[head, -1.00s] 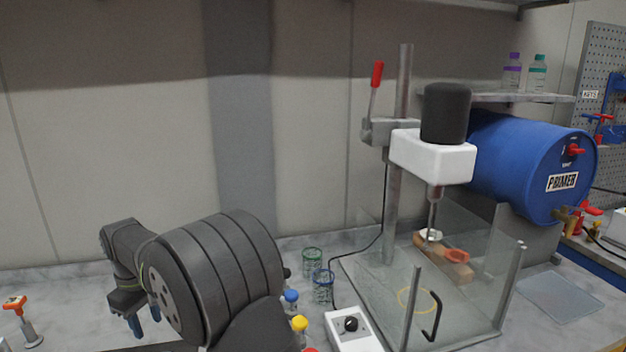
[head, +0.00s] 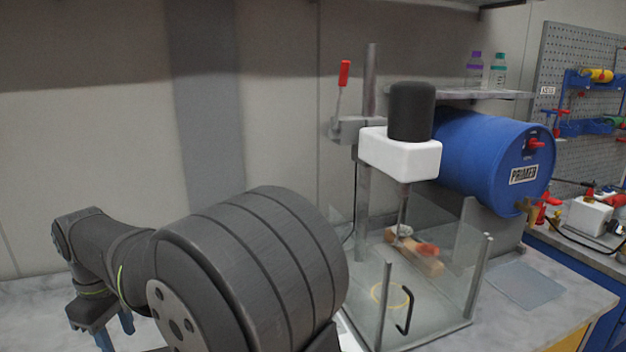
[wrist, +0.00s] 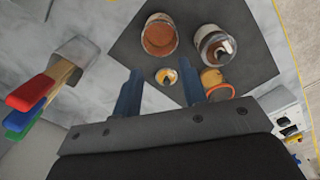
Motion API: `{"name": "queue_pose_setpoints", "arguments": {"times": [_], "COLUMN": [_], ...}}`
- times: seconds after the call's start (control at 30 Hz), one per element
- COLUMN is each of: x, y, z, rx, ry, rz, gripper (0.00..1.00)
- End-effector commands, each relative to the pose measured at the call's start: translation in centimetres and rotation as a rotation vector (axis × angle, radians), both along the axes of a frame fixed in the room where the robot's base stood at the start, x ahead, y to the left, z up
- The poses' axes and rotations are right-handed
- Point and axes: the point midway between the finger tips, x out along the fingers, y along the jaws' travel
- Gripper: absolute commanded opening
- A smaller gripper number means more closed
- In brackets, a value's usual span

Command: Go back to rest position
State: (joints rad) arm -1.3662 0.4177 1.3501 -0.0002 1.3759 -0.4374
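My gripper (head: 115,335) is at the lower left of the head view, at the end of my dark grey arm, with its blue fingers pointing down and cut by the frame's lower edge. In the wrist view my gripper (wrist: 160,90) has its two blue fingers apart, with nothing held between them. Beyond the fingers lies a dark mat (wrist: 225,15) with open cans and small jars on it. The fingers overlap the mat in the picture; I cannot tell their height above it.
Brushes with coloured handles (wrist: 45,90) lie left in the wrist view. In the head view a mixer stand (head: 400,155) with clear walls stands right of my arm. A blue primer drum (head: 490,165) lies behind it. A pegboard (head: 560,60) is at far right.

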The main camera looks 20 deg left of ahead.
Motion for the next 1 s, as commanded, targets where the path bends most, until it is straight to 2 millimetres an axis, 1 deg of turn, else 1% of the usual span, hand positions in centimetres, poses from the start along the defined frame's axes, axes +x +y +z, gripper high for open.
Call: {"name": "queue_pose_setpoints", "arguments": {"times": [0.03,0.1,0.37,0.43,0.5,0.6,0.8,1.0], "x": [0.0,0.0,0.0,0.1,0.0,-0.1,-0.2,-0.2], "y": [-0.1,-0.1,-0.1,0.1,0.1,0.2,0.2,0.2], "z": [-1.0,-2.5,-7.6,-6.1,-5.1,-4.0,-3.0,-2.9], "rx": [-0.003,-0.003,-0.002,0.008,0.007,0.004,0.002,0.002], "ry": [0.000,0.000,0.000,-0.001,-0.002,-0.001,-0.001,-0.001], "rz": [0.000,0.000,-0.001,0.000,0.000,0.000,0.000,0.000], "gripper": [0.39,0.39,0.39,0.39,0.39,0.39,0.39,0.39]}}
